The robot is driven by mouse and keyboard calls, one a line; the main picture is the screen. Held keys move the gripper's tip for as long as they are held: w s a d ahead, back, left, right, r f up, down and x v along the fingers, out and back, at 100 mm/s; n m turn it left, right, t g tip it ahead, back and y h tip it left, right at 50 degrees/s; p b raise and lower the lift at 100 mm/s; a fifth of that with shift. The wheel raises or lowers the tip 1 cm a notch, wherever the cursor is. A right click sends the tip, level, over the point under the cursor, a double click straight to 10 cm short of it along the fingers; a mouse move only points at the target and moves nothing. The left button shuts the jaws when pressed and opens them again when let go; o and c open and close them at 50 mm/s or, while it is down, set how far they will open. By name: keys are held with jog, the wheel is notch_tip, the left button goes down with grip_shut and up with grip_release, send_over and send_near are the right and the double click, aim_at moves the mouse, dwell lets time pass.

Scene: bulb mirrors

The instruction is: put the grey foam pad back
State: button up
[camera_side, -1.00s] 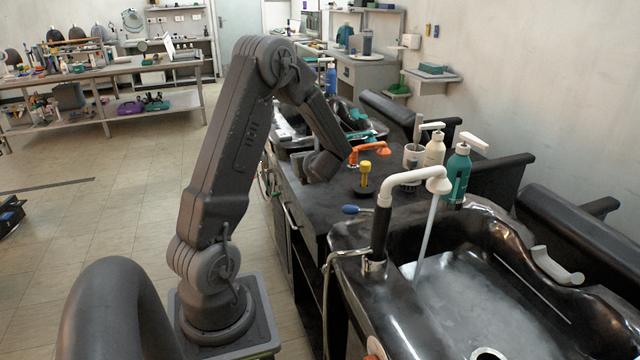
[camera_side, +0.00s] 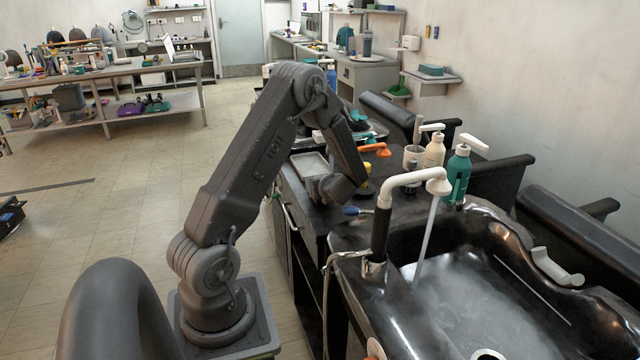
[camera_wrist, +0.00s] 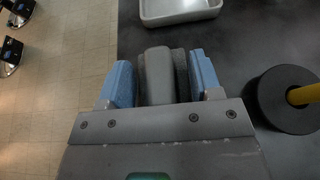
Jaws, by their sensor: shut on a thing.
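My gripper (camera_wrist: 162,72) has blue fingertips, with a grey piece, the grey foam pad (camera_wrist: 160,75), held between them in the wrist view. The pad has a lighter, rounded middle and darker, rough-looking sides. In the side view my gripper (camera_side: 322,190) is low over the dark counter near its left edge; the pad cannot be clearly made out there. A pale shallow tray (camera_wrist: 180,10) lies just beyond the fingertips. In the side view the tray (camera_side: 309,165) is behind my gripper.
A round black base (camera_wrist: 284,98) with a yellow handle (camera_wrist: 305,95) stands right of my gripper. The counter (camera_wrist: 225,60) between gripper and black base is bare.

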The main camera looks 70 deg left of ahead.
jog(key=o, duration=0.9)
jog(key=shift+f, duration=0.1)
jog(key=shift+d+r, duration=0.2)
jog(key=shift+r, duration=0.05)
jog(key=v, duration=0.4)
jog(key=shift+d+r, duration=0.15)
jog(key=shift+d, duration=0.15)
notch_tip(320, 180, up, 7)
jog(key=s+d+r+n+h, duration=0.2)
jog(key=d+r+n, duration=0.25)
jog(key=d, duration=0.35)
jog(key=s+d+r+n+t+h, duration=0.2)
jog(key=s+d+n+h, duration=0.1)
jog(key=d, duration=0.6)
jog(key=s+d+r+n+t+h, duration=0.1)
jog(key=s+d+n+h, duration=0.2)
jog(key=d+n, duration=0.3)
jog(key=s+d+r+n+t+h, duration=0.2)
jog(key=s+d+n+h, duration=0.1)
jog(key=d, duration=1)
jog(key=shift+s+d+r+n+t+h, duration=0.15)
jog(key=shift+s+r+n+t+h, duration=0.2)
jog(key=shift+n+h, duration=0.65)
